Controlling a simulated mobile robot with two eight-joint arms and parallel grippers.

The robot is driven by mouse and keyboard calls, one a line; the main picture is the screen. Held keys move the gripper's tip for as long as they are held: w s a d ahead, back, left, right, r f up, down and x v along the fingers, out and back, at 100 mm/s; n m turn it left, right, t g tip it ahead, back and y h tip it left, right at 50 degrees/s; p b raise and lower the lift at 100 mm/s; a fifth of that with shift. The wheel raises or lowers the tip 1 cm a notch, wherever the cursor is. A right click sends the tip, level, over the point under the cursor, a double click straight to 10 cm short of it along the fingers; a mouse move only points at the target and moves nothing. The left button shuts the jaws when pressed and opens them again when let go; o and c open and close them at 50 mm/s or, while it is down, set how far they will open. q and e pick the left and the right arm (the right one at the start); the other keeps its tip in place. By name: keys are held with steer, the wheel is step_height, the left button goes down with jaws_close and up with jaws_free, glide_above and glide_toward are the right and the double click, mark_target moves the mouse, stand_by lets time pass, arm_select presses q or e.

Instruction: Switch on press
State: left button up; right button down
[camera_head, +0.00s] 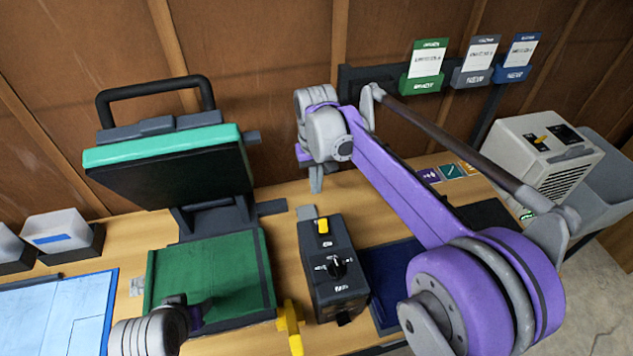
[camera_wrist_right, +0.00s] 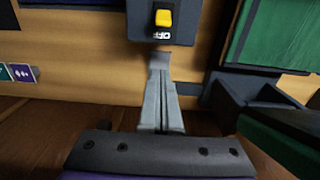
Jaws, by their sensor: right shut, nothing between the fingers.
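The press (camera_head: 165,150) stands open on the bench, its mint-edged upper platen raised over a green lower bed (camera_head: 215,275). Beside it is a dark control box (camera_head: 332,270) with a yellow switch (camera_head: 322,227) and a black dial. In the right wrist view the yellow switch (camera_wrist_right: 163,18) has an "OFF" label by it. My right gripper (camera_head: 316,188) is shut and empty, just behind the box; its fingertips (camera_wrist_right: 159,60) point at the box's near edge in the wrist view, short of the switch. My left gripper (camera_head: 180,315) is low over the bed's front left; its fingers are unclear.
A blue mat (camera_head: 390,280) lies right of the box, partly behind my right arm. A beige machine (camera_head: 540,150) stands at far right. Green, grey and blue card holders (camera_head: 423,80) hang on the wooden wall.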

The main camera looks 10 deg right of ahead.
mark_target(323, 226)
arm_select(q)
steer(key=shift+g, duration=0.3)
steer(key=f, duration=0.1)
steer(key=s+f+b, duration=0.1)
steer(key=f, duration=0.1)
steer(key=s+f+b, duration=0.1)
steer(key=shift+s+f, duration=0.15)
steer(key=shift+f, duration=0.1)
steer(key=shift+s+f+b, duration=0.15)
steer(key=shift+b, duration=0.2)
steer(key=shift+r+p, duration=0.3)
steer(key=shift+r, duration=0.1)
arm_select(e)
steer(key=s+f, duration=0.2)
steer(key=f, duration=0.1)
steer(key=s+f, duration=0.1)
steer(key=f, duration=0.1)
steer(key=shift+s+f, duration=0.25)
steer(key=shift+s, duration=0.05)
arm_select(q)
steer(key=shift+w, duration=0.35)
arm_select(e)
steer(key=shift+s+d, duration=0.1)
steer(key=shift+s, duration=0.05)
arm_select(q)
steer(key=shift+s, duration=0.1)
arm_select(e)
steer(key=shift+s+r, duration=0.1)
